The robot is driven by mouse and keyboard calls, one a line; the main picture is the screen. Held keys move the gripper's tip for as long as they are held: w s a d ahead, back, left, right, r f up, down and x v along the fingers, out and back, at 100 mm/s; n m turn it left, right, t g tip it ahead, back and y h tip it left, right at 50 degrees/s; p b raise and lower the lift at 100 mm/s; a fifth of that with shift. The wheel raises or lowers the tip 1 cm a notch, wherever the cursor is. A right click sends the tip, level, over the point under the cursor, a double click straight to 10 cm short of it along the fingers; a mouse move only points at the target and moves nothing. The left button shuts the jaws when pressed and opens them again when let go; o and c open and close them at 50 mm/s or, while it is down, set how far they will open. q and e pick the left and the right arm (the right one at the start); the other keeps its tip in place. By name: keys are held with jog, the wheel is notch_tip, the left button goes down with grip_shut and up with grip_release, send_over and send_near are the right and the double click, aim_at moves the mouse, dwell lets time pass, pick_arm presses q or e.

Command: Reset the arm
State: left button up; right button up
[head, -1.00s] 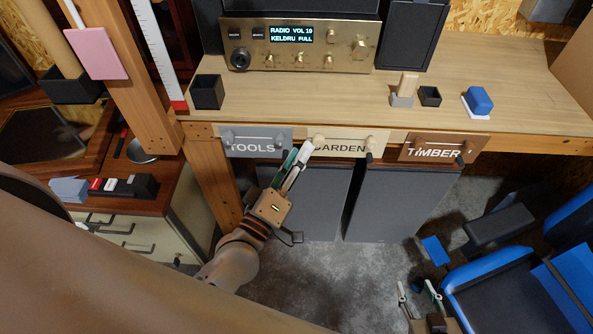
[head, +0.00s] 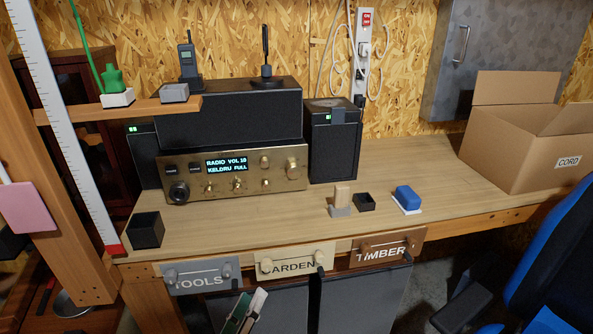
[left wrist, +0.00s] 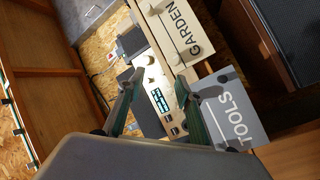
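My left gripper (head: 250,298) shows at the bottom edge of the head view, just below the GARDEN drawer front (head: 294,262). Its fingers are green and pale; the rest of the arm is out of frame. In the left wrist view the two fingers (left wrist: 158,76) stand apart with nothing held between them. Past them are the TOOLS front (left wrist: 228,117), the GARDEN front (left wrist: 180,30) and the radio (left wrist: 157,95). I cannot tell the exact gap between the fingers and the drawer fronts. My right gripper is not in view.
The TOOLS (head: 200,279) and TIMBER (head: 380,252) fronts flank GARDEN under the bench edge (head: 450,229). On the bench are the radio (head: 232,172), a black cup (head: 147,230), a blue block (head: 407,197) and a cardboard box (head: 515,155). A blue chair (head: 545,265) stands at right.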

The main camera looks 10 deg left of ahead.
pick_arm(q)
jog(key=s+a+f+m+g, duration=0.2)
jog(key=s+f+m, duration=0.1)
jog(key=f, duration=0.4)
jog(key=s+a+f+m+g+y, duration=0.1)
jog(key=s+a+f+m+g, duration=0.1)
jog(key=f, duration=0.5)
jog(key=s+a+f+m+g, duration=0.2)
jog(key=s+f+m+g, duration=0.1)
jog(key=s+f+m, duration=0.2)
notch_tip(320, 180, down, 2)
jog(key=shift+s+f+m+y, duration=0.25)
jog(key=shift+s+m+y, duration=0.05)
jog(key=shift+s, duration=0.75)
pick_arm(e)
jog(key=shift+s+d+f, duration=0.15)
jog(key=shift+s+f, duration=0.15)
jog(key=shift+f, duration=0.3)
pick_arm(q)
jog(key=shift+s+a+g, duration=0.1)
jog(key=shift+g, duration=0.2)
dwell(0.4)
